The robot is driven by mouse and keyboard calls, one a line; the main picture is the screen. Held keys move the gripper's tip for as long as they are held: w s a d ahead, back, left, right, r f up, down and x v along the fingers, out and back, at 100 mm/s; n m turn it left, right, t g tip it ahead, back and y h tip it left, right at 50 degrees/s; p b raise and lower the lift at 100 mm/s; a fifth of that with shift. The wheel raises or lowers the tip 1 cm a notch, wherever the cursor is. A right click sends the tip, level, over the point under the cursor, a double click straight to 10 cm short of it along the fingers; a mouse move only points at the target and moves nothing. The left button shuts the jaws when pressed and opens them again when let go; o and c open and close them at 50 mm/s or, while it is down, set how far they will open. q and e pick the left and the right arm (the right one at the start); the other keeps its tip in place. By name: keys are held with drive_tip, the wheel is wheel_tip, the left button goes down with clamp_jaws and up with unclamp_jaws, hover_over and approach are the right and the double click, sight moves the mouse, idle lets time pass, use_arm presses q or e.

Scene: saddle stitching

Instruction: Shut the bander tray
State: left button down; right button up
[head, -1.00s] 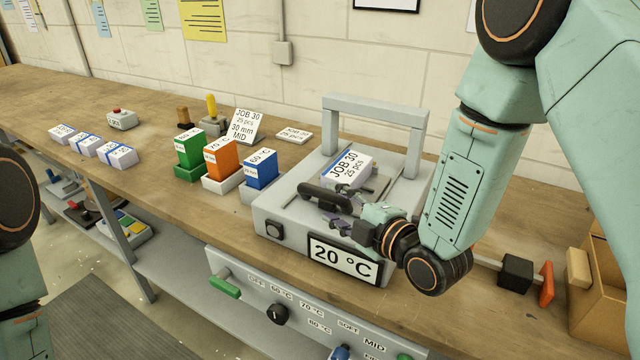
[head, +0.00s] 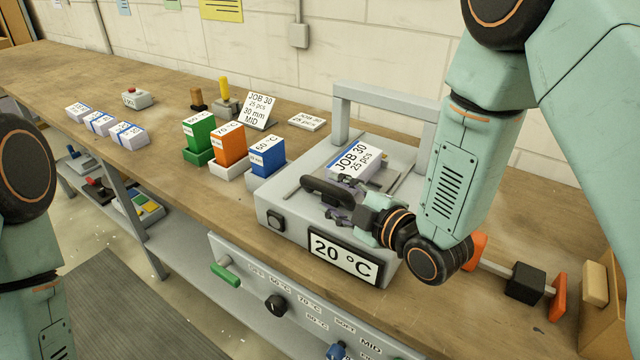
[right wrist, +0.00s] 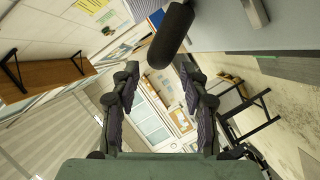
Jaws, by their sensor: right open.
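The bander (head: 290,212) is a grey machine on the bench with an arch over it and a "20 °C" display. Its tray carries a white JOB 30 stack (head: 356,164) with a blue band, in front of the arch. A black bar handle (head: 327,191) stands at the tray's front; it also shows in the right wrist view (right wrist: 172,35), near the fingertips and towards the top. My right gripper (head: 338,206) is open and empty, just at the handle's front right side. I cannot tell whether it touches the handle. My left gripper is out of view.
Green (head: 198,138), orange (head: 229,146) and blue (head: 266,155) temperature blocks stand left of the bander. A control panel (head: 300,300) with a green lever and knobs is below it. The bench's far left is clear.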

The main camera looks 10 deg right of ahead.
sight(321, 186)
drive_tip(key=x, duration=0.4)
drive_tip(key=shift+w+d+f, duration=0.1)
drive_tip(key=shift+w+f, duration=0.05)
drive_tip(key=shift+w, duration=0.3)
drive_tip(key=shift+w+a, duration=0.35)
drive_tip(key=shift+a, duration=0.05)
drive_tip(key=shift+w+f, duration=0.1)
drive_tip(key=shift+w, duration=0.05)
drive_tip(key=shift+d, duration=0.2)
drive_tip(key=c, duration=0.4)
drive_tip(key=shift+a, duration=0.1)
drive_tip(key=c, duration=0.3)
clamp_jaws()
